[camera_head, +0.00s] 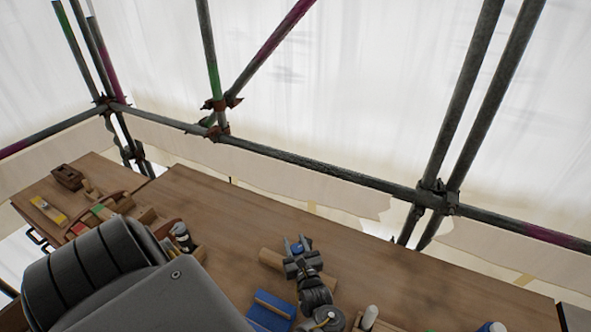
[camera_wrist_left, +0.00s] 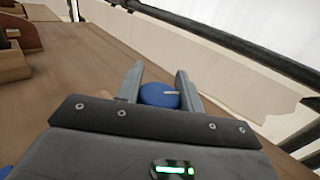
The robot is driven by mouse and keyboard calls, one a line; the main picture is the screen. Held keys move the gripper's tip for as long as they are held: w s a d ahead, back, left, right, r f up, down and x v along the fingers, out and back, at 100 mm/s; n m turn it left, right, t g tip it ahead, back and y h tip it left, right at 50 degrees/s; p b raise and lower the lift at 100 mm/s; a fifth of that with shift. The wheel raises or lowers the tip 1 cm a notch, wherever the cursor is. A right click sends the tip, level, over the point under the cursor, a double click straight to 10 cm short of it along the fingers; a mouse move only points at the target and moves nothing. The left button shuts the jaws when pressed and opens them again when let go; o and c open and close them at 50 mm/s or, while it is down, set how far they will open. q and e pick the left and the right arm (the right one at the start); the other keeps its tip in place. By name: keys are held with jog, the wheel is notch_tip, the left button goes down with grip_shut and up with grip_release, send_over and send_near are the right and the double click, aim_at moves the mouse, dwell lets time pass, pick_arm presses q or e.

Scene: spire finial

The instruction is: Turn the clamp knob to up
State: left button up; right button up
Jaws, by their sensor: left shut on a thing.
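The clamp knob (camera_wrist_left: 153,97) is a round blue disc with a short pale pointer line on top. In the left wrist view the line runs from near the middle towards the right rim. My left gripper (camera_wrist_left: 160,76) has one grey finger on each side of the knob and is shut on it. In the head view the knob shows as a small blue spot between the fingers of my left gripper (camera_head: 297,245), above the wooden bench. The clamp body below the knob is hidden. My right gripper is not in view.
The wooden bench (camera_head: 235,210) is clear behind the gripper. A wooden piece (camera_head: 271,258) lies beside the gripper, and a blue object (camera_head: 270,311) is nearer. A hand plane (camera_head: 67,177) and other tools lie at left. A scaffold rail (camera_head: 310,164) runs behind the bench.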

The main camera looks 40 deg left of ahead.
pick_arm(q)
jog(key=o, duration=1)
